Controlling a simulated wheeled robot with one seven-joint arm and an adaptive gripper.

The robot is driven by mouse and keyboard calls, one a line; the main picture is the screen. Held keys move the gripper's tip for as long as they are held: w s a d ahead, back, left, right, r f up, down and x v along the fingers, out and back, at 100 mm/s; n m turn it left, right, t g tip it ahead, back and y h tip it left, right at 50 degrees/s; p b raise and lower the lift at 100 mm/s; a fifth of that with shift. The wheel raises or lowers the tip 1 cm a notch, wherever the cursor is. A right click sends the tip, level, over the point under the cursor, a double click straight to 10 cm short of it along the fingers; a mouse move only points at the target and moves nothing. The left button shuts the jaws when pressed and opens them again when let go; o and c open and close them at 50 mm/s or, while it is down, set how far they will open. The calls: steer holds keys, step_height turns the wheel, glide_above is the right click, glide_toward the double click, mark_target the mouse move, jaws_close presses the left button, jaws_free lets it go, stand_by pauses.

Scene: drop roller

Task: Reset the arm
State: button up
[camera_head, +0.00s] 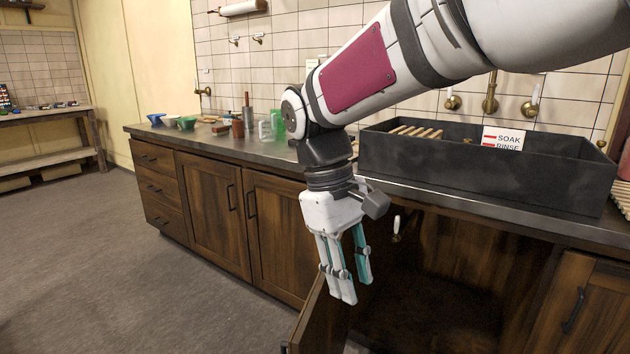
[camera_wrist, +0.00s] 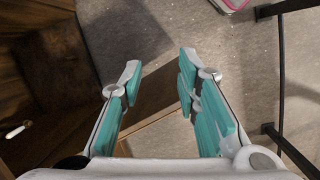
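My gripper (camera_head: 350,288) hangs fingers down in front of the counter, at the open cabinet (camera_head: 455,290). Its teal-padded fingers are apart in the wrist view (camera_wrist: 160,64), with nothing held between them. My arm reaches in from the upper right, in front of the tiled wall. The open cabinet door (camera_head: 318,318) is below and beside my fingers; its top edge (camera_wrist: 155,130) shows between and below the fingers in the wrist view. I cannot tell whether the fingers touch the door.
A black sink trough (camera_head: 480,178) with a SOAK/RINSE label (camera_head: 503,138) stands on the counter (camera_head: 225,145), right of my wrist. Cups and bowls stand at the counter's left. A small white handle (camera_head: 397,229) hangs below the counter edge. The floor (camera_head: 90,260) at left is clear.

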steer(key=s+d+r+m+y, duration=0.1)
steer(key=s+d+r+m, duration=0.25)
steer(key=s+d, duration=0.85)
steer(key=s+d+f+m+t+y, duration=0.1)
steer(key=s+f+m, duration=0.15)
steer(key=s, duration=0.45)
steer(key=s+d+f+m+t+y, duration=0.1)
steer(key=s+f+m, duration=0.15)
steer(key=s, duration=0.45)
step_height(320, 180, up, 27)
steer(key=t+p, duration=0.3)
steer(key=p, duration=2.2)
steer(key=shift+w+t+p, duration=0.2)
steer(key=shift+t+p, duration=0.2)
steer(key=shift+f+n, duration=0.15)
steer(key=shift+n, duration=0.1)
